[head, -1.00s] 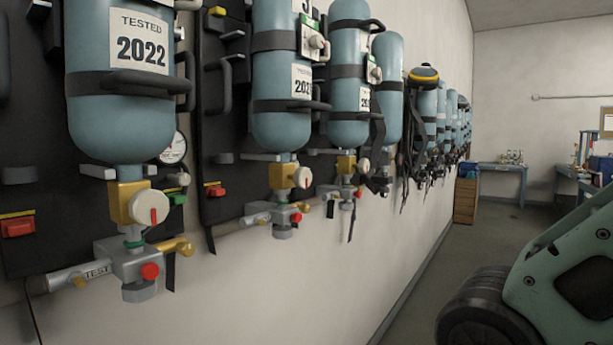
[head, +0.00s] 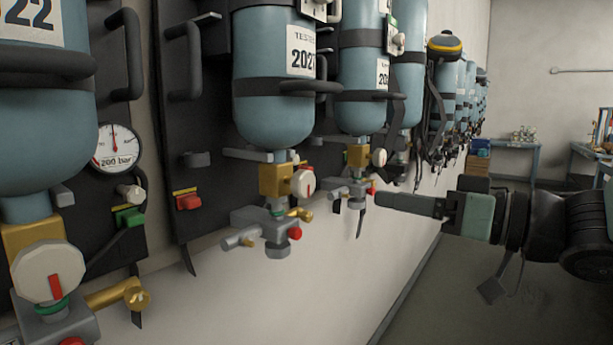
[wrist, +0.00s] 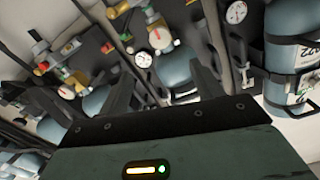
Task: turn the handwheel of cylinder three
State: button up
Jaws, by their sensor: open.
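Blue-grey cylinders hang upside down on the wall, each with a brass valve and white handwheel below. I cannot read which is number three in the head view. The nearest handwheel (head: 48,273), with a red mark, is at the lower left. Another handwheel (head: 304,184) sits under the middle cylinder (head: 268,100), and a smaller one (head: 379,158) under the cylinder beyond. My gripper (head: 382,202) reaches in from the right, open and empty, its fingers pointing left. In the wrist view a white handwheel (wrist: 160,39) shows beyond my fingers (wrist: 165,78), apart from them.
A round gauge (head: 117,147) and a green block (head: 130,217) are on the near black backplate. Metal hooks, dark rails and a hanging strap project near the valves. Harnesses hang further along. Floor (head: 460,285) is open at the right; a blue table (head: 517,145) stands behind.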

aim_at(308, 183)
jog(key=p+x, duration=0.8)
jog(key=x, duration=0.9)
jog(key=shift+w+a+p, duration=0.1)
jog(key=shift+a+p, duration=0.05)
jog(key=shift+p, duration=0.15)
jog(key=c, duration=1)
